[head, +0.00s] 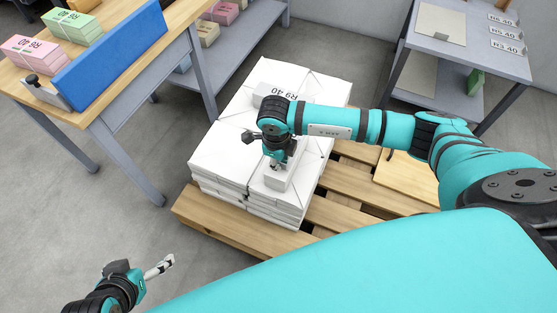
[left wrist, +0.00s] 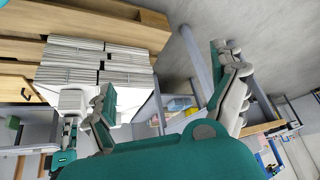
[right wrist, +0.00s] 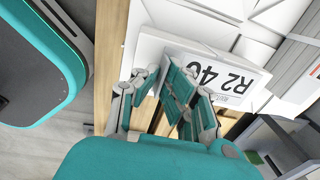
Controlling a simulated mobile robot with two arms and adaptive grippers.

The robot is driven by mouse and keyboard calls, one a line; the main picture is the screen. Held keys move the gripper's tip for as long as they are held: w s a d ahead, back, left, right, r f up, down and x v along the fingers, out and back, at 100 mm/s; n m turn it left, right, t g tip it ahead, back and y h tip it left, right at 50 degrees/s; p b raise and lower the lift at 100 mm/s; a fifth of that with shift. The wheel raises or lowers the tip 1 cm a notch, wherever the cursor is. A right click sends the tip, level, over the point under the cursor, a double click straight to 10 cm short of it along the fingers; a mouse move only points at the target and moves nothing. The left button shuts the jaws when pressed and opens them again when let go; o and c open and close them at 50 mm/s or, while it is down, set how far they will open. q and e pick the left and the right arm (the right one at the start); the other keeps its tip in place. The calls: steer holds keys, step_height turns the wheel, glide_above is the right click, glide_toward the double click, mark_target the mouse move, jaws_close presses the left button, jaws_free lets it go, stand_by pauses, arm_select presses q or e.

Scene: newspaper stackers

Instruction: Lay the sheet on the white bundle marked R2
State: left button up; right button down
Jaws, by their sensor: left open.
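The white bundle marked R2 (right wrist: 220,80) shows in the right wrist view, its label upside down. In the head view a white bundle (head: 284,180) lies at the front of the pallet stack under my right gripper (head: 277,163). In the right wrist view that gripper's fingers (right wrist: 165,82) are close together at the bundle's near edge; whether they hold it is unclear. My left gripper (head: 160,267) is open and empty, low in front of the stack; its fingers are spread in the left wrist view (left wrist: 165,75). I cannot tell which flat piece is the sheet.
White bundles (head: 228,150) fill the left of a wooden pallet (head: 225,228); a tan panel (head: 405,177) lies on its right. A grey rack (head: 470,40) at right carries pale flat panels (head: 441,22). A wooden table (head: 95,95) at left bears coloured bundles and a blue panel (head: 115,60).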

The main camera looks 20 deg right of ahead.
arm_select(q)
steer(key=shift+w+d+r+t, duration=0.2)
steer(key=shift+w+t, duration=0.2)
steer(key=shift+w, duration=0.15)
arm_select(e)
steer(key=shift+f, duration=0.2)
arm_select(q)
steer(key=shift+w+r, duration=0.15)
steer(key=shift+w, duration=0.1)
arm_select(e)
steer(key=c, duration=1.4)
jaws_free()
arm_select(q)
steer(key=shift+d, duration=0.1)
